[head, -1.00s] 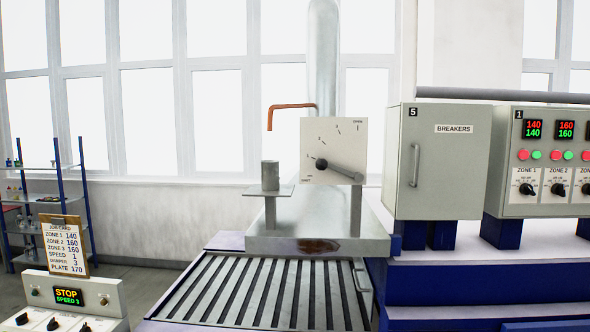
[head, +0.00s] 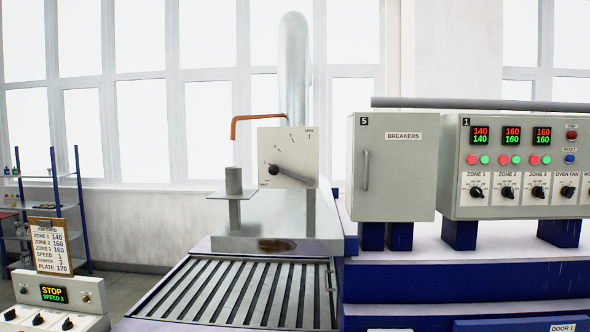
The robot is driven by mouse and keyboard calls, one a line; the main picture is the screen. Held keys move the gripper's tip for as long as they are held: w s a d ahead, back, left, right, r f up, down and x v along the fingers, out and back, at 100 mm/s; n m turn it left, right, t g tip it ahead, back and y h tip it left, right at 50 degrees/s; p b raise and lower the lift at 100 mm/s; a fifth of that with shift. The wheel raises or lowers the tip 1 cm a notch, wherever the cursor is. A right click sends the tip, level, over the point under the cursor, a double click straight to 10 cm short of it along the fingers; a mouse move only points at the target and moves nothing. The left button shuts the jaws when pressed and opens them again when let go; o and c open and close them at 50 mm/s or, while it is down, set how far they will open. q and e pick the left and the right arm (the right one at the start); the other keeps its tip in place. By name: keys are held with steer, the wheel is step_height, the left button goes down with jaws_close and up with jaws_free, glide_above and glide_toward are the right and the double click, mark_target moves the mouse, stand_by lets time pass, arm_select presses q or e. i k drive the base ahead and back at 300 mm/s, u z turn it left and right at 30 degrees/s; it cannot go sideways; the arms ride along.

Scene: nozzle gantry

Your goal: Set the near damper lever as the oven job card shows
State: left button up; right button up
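The job card (head: 50,246) on a clipboard at the left reads zone 1 140, zone 2 160, zone 3 160, speed 1, damper 3, plate 170. Neither of my grippers is in the head view.
A slatted conveyor (head: 240,292) runs below the damper. A small stand (head: 231,194) carries a grey cylinder. A breakers cabinet (head: 388,195) and zone control panel (head: 508,200) stand right. A console (head: 53,294) reads "STOP SPEED 3".

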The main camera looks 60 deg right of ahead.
mark_target(274, 170)
steer(key=z, duration=1.4)
